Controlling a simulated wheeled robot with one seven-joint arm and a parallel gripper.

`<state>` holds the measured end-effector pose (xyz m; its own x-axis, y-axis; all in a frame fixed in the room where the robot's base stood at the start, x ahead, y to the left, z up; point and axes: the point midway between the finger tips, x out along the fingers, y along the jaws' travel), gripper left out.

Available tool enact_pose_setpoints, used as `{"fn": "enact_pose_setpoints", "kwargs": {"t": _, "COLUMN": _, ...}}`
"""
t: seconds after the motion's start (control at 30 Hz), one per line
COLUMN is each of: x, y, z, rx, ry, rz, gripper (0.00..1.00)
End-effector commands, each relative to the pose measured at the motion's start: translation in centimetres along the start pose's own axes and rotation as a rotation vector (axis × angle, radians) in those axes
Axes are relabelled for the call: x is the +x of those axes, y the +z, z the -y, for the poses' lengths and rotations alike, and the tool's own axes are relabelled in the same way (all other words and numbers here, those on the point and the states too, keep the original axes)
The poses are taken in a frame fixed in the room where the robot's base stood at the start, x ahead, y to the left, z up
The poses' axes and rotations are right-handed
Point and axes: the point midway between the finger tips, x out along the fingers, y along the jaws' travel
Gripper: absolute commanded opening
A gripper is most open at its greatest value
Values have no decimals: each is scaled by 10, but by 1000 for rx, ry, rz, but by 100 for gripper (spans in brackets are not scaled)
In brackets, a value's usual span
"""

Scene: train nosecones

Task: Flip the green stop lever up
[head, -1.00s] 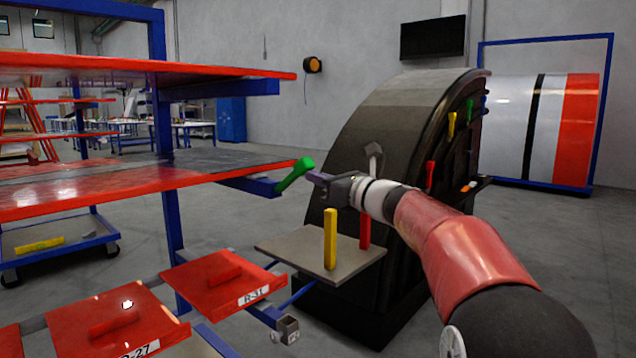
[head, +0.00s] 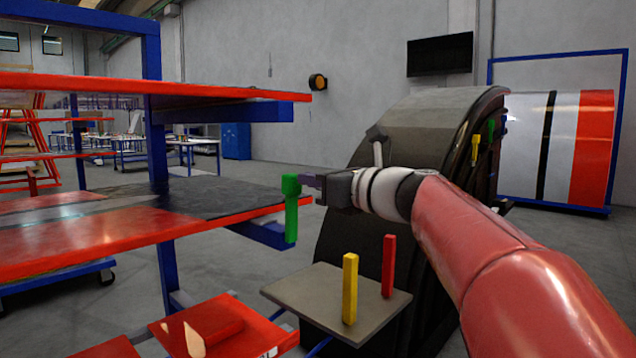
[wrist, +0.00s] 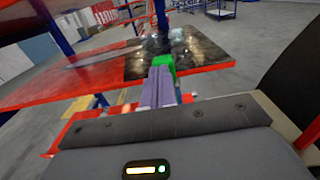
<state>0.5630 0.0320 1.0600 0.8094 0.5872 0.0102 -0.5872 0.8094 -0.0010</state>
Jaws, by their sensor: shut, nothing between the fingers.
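The green stop lever (head: 291,212) is at the right corner of the red-edged shelf in the head view. Its wide block is at the top and its narrower bar points almost straight down. My gripper (head: 305,182) is shut and empty, its purple fingers pointing left at the lever's upper block. The tips are at or very close to the block; contact cannot be told. In the wrist view the shut fingers (wrist: 158,88) reach toward the green lever (wrist: 163,63), partly covering it.
A grey plate (head: 300,297) with upright yellow (head: 350,288) and red (head: 389,266) bars lies below my arm. The dark curved nosecone (head: 430,125) stands behind my arm. The red-edged shelf (head: 130,246) is left of my gripper, with red panels (head: 265,325) below.

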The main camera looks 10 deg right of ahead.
Motion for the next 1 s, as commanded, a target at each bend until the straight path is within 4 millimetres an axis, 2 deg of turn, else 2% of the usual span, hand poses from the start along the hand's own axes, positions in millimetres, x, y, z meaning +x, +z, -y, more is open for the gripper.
{"fn": "enact_pose_setpoints", "kwargs": {"t": 0.2, "x": 10, "y": 6, "z": -2, "rx": -2, "ry": 1, "rz": -169, "gripper": 0}}
{"fn": "enact_pose_setpoints", "kwargs": {"t": 0.6, "x": 26, "y": 10, "z": -4, "rx": 2, "ry": 4, "rz": -158, "gripper": 0}}
{"fn": "enact_pose_setpoints", "kwargs": {"t": 1.0, "x": 30, "y": 12, "z": -6, "rx": 3, "ry": 8, "rz": -154, "gripper": 0}}
